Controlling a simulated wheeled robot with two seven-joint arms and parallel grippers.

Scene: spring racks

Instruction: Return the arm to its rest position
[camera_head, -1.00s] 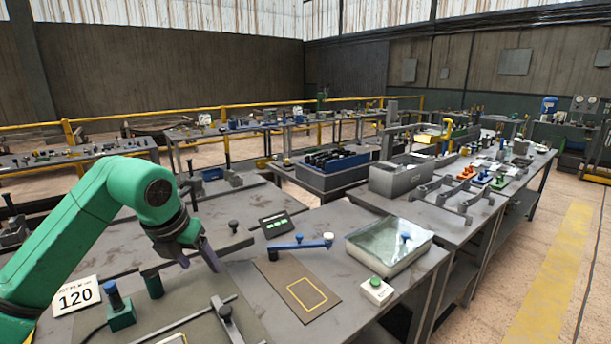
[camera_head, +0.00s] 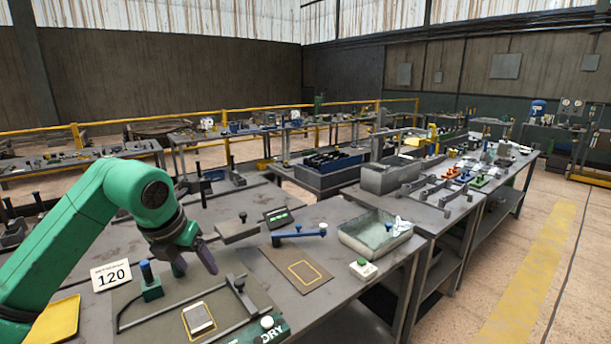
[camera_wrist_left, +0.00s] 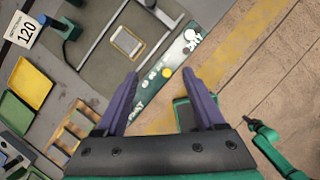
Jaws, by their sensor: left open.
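My left arm (camera_head: 88,215) is green and comes in from the left in the head view. Its gripper (camera_head: 196,268) hangs over the near table (camera_head: 330,315), beside the 120 card. In the left wrist view its two purple fingers (camera_wrist_left: 163,88) stand wide apart with nothing between them. Beyond and below them lie a green labelled strip (camera_wrist_left: 165,70) and a pad with a yellow-outlined pale rectangle (camera_wrist_left: 127,42). My right gripper is in neither view.
A card reading 120 (camera_head: 111,276), a blue-knobbed green block (camera_head: 151,287), a blue lever (camera_head: 299,235), a clear-liquid tray (camera_head: 375,238) and a green-button box (camera_head: 362,268) stand on the table. A yellow tray (camera_head: 55,322) is at lower left. Floor on the right is free.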

